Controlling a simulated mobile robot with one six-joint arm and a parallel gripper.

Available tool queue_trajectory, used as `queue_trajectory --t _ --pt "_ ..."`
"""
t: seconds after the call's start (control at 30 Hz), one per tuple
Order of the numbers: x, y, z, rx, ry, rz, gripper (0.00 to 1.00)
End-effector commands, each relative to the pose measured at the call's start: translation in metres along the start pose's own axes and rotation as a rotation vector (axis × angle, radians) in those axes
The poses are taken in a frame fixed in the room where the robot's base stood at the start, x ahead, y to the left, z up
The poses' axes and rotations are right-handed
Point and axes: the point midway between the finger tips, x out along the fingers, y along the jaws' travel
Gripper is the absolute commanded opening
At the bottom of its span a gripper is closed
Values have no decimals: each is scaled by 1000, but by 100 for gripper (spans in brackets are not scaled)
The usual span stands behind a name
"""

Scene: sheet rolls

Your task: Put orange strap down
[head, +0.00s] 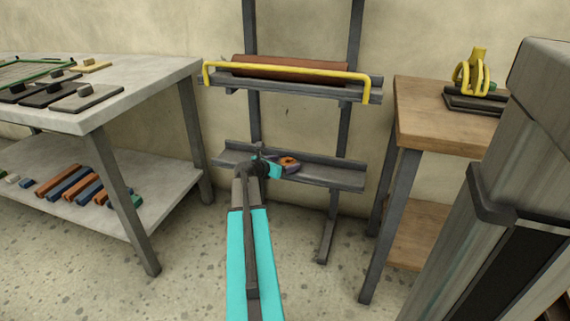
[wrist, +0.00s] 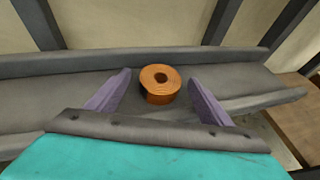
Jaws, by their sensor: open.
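The orange strap (wrist: 159,92) is a short coiled roll with a hole in its middle. In the wrist view it rests on a grey shelf (wrist: 57,108), between the two purple fingers of my gripper (wrist: 155,104). The fingers are open, with a visible gap on each side of the roll. In the head view the orange strap (head: 290,162) shows partly on the lower shelf (head: 335,176) of the rack. My gripper (head: 287,165) is beside it there, and my arm hides part of that shelf.
Above, an upper shelf holds a brown roll (head: 290,66) behind a yellow bar (head: 295,69). A white-topped table (head: 150,80) stands at left with dark plates, and coloured bars lie on its lower shelf. A wooden table (head: 440,125) stands at right. The lower shelf's right end is clear.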

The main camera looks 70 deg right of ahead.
Motion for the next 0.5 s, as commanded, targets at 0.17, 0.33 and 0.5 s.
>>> queue_trajectory --t 0.17,0.33,0.5 --pt "-22 -1 2 -2 -1 2 74" --pt "-45 -1 2 -2 -1 2 74" --pt "-69 0 2 -3 -1 3 74"
